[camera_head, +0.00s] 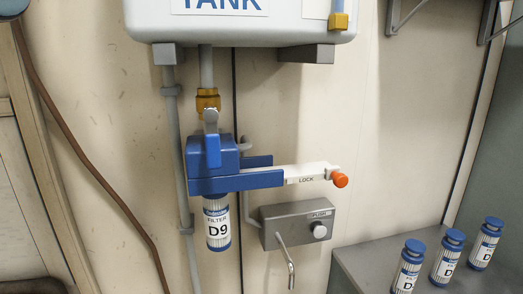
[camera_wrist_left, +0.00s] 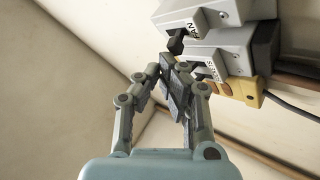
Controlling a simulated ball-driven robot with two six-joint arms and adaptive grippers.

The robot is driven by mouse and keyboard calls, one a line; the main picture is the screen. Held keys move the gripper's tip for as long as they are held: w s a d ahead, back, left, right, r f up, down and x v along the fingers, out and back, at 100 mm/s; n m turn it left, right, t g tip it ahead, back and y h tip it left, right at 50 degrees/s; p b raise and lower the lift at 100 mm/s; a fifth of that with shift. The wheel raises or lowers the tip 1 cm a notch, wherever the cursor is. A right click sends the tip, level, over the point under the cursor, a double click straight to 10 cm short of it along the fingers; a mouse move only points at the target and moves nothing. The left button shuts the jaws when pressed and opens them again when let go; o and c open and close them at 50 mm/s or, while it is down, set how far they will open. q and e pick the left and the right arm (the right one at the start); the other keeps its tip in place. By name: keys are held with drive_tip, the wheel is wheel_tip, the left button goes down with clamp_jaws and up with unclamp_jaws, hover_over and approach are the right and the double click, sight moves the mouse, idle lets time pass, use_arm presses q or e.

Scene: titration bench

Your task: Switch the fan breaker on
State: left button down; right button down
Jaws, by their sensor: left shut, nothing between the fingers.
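In the left wrist view, the fan breaker (camera_wrist_left: 228,10) is a grey box at the top, with a label that seems to read FAN. Its dark lever (camera_wrist_left: 176,43) sticks out toward the left. My left gripper (camera_wrist_left: 173,77) is shut and empty, with its fingertips just below that lever and close to it. I cannot tell whether they touch it. The head view shows neither the breaker nor a gripper. My right gripper is in no view.
A second grey breaker box (camera_wrist_left: 225,46) sits beside the fan breaker, close to my fingertips. A yellow block (camera_wrist_left: 242,90) and brown rail lie beyond. The head view shows a white tank (camera_head: 240,25), a blue filter housing (camera_head: 212,165), a grey valve box (camera_head: 298,222) and filter cartridges (camera_head: 447,257) on a shelf.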

use_arm(q)
drive_tip(key=shift+w+a+f+p, duration=0.1)
drive_tip(key=shift+w+a+p, duration=0.15)
drive_tip(key=shift+w, duration=0.45)
idle(0.4)
drive_tip(key=shift+d, duration=0.1)
drive_tip(key=s+d+b, duration=0.1)
drive_tip(key=s+b, duration=0.2)
drive_tip(key=s, duration=0.3)
drive_tip(key=shift+s+d, duration=0.3)
drive_tip(key=shift+s, duration=0.05)
